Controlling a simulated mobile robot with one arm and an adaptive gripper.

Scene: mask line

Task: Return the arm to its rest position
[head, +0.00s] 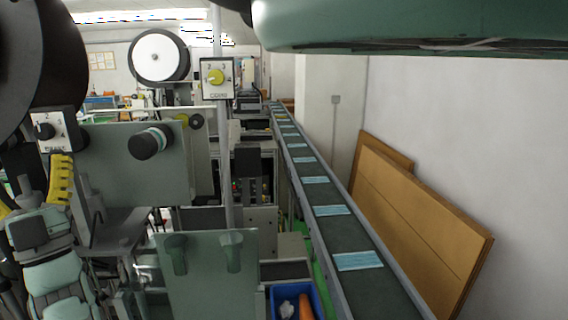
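My gripper (34,192) is at the lower left of the head view, at the end of my teal and grey arm (55,275).
A conveyor (375,285) carrying several blue masks (358,261) runs away from me at centre right. A blue bin (318,300) with an orange item stands beside it. Brown boards (420,230) lean on the right wall. A control box (217,78) with a yellow knob is mounted ahead.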

